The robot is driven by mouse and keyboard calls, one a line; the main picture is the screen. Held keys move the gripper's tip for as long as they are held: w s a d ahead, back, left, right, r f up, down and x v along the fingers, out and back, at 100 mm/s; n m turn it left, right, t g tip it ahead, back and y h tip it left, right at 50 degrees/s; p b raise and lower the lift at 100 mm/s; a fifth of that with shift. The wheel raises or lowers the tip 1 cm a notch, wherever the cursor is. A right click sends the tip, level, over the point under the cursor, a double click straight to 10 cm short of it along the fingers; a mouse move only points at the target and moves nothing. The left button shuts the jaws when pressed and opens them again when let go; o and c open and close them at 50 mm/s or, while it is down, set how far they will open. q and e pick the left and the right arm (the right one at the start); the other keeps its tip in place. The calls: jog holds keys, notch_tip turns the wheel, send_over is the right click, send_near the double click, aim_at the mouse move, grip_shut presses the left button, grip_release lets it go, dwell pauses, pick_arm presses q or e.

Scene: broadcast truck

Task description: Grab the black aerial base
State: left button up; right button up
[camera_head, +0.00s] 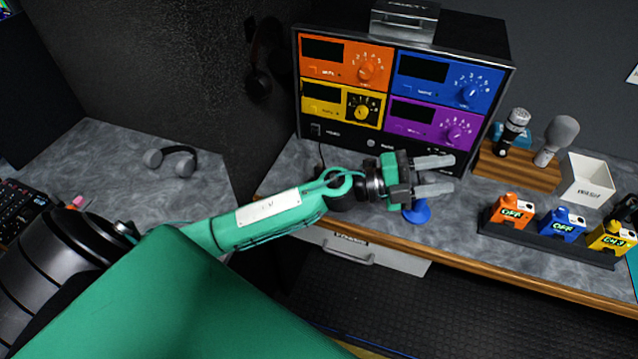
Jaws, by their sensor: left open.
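My left arm reaches in from the left over the grey counter. My left gripper (436,176) is open and points right, its two grey fingers apart with nothing seen between them. A blue round-footed piece (420,212) stands on the counter just below the gripper, partly covered by it. I cannot make out a black aerial base for certain; it may be hidden behind the gripper or out of view. A dark object (624,209) at the right edge is cut off and unclear. My right gripper is not in view.
A rack with orange, blue, purple and yellow panels (372,145) stands behind the gripper. To the right are a wooden microphone stand (520,168), a white box (587,182) and a black tray (545,241) with coloured packs. A drawer (348,252) sits below the counter edge.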

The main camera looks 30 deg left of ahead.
pick_arm(q)
notch_tip(320, 180, down, 3)
jog(key=m+g, duration=0.7)
jog(key=m+g+y, duration=0.2)
jog(key=g+y, duration=0.2)
jog(key=y, duration=1.3)
send_over(317, 166)
notch_tip(317, 166, down, 4)
jog(key=shift+f, duration=0.25)
notch_tip(317, 166, down, 7)
jog(key=shift+a+p, duration=0.1)
jog(key=shift+p, duration=1.15)
jog(key=shift+f, duration=0.6)
jog(key=shift+w+f+p, duration=0.1)
jog(key=shift+f+p, duration=0.1)
jog(key=shift+p, duration=0.2)
jog(key=f+p, duration=0.1)
jog(key=f, duration=0.1)
jog(key=f+p, duration=0.1)
jog(key=f, duration=0.1)
jog(key=shift+w+d+f, duration=0.15)
jog(key=shift+d, duration=0.05)
jog(key=shift+f, duration=0.25)
grip_shut()
